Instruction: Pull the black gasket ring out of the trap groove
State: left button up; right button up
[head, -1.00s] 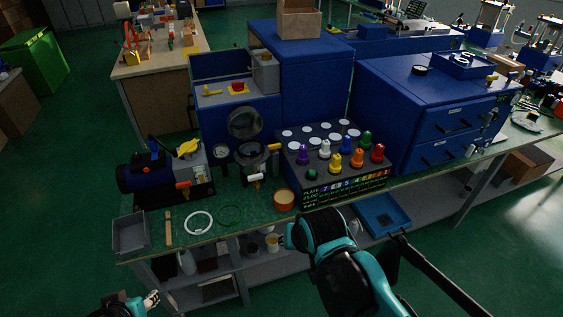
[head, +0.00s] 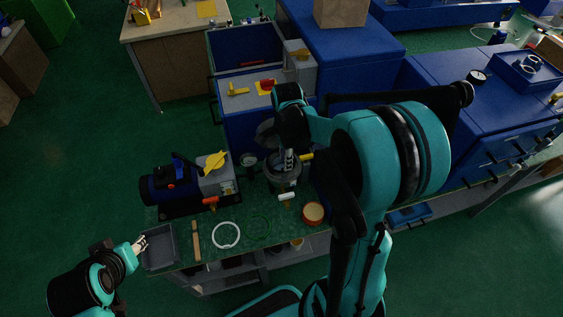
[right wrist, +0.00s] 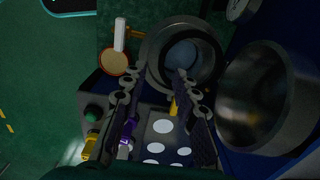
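In the right wrist view the trap's round mouth (right wrist: 182,54) faces me, and the open lid (right wrist: 262,112) is at the right. The mouth has a dark rim; I cannot tell the black gasket ring apart from its groove. My right gripper (head: 288,158) is over the mouth; in the right wrist view its fingers (right wrist: 159,67) are apart with nothing visible between them. My left gripper (head: 140,243) is beside the grey tray, its opening unclear.
A grey tray (head: 173,259), a wooden stick (head: 196,242), a white ring (head: 225,244) and a green ring (head: 261,228) lie along the front bench. A blue pump (head: 171,190) stands left of the trap. A round orange-rimmed tin (head: 314,212) is to its right.

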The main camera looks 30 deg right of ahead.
notch_tip(320, 180, down, 4)
jog(key=shift+w+a+f+b, duration=0.1)
jog(key=shift+w+b, duration=0.05)
jog(key=shift+b, duration=0.35)
grip_shut()
jog(key=shift+r, duration=0.2)
